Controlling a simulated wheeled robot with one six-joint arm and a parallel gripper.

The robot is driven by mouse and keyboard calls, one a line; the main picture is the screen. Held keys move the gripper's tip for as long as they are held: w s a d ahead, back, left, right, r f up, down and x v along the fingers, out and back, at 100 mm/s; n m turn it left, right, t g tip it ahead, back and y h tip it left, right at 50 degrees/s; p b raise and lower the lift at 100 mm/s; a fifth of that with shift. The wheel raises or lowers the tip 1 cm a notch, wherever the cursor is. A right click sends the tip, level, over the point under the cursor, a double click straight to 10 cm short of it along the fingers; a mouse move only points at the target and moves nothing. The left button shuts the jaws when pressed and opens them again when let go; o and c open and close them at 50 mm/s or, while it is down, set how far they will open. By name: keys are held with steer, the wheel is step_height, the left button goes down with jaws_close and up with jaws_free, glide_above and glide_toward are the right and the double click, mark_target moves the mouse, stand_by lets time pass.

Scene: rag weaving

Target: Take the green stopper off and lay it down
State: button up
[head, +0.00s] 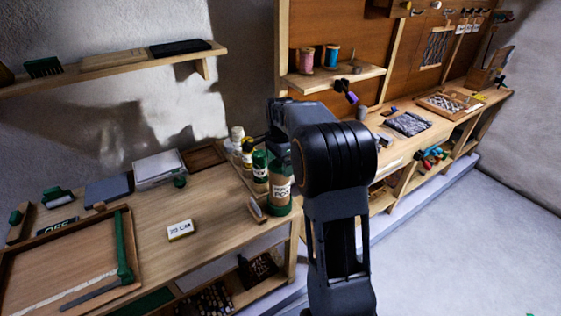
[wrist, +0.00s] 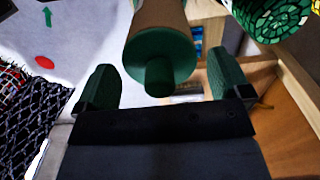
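The brown bottle with a green base (head: 281,206) stands at the right end of the left bench, its label partly readable. In the wrist view its brown body (wrist: 158,14) ends in a green cap with a narrower green stopper knob (wrist: 159,76). My gripper (wrist: 164,86) is open, with one green-padded finger on each side of the knob. Gaps show between the knob and both fingers, and nothing is held. In the head view my arm comes down over the top of the bottle and hides the stopper.
Several small jars, one green (head: 260,168), stand close left of the bottle. A white label block (head: 181,230) and a wooden tray frame (head: 128,225) lie on the bench. Bare bench top (head: 150,207) lies between them. A shelf (head: 335,78) with spools is behind my arm.

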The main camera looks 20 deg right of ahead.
steer(key=c, duration=0.9)
steer(key=shift+c, duration=0.2)
steer(key=shift+r, duration=0.15)
steer(key=shift+r+p, duration=1.35)
steer(key=shift+r, duration=0.05)
steer(key=shift+r, duration=0.1)
steer(key=shift+r+p, duration=0.75)
steer(key=shift+d+f, duration=0.1)
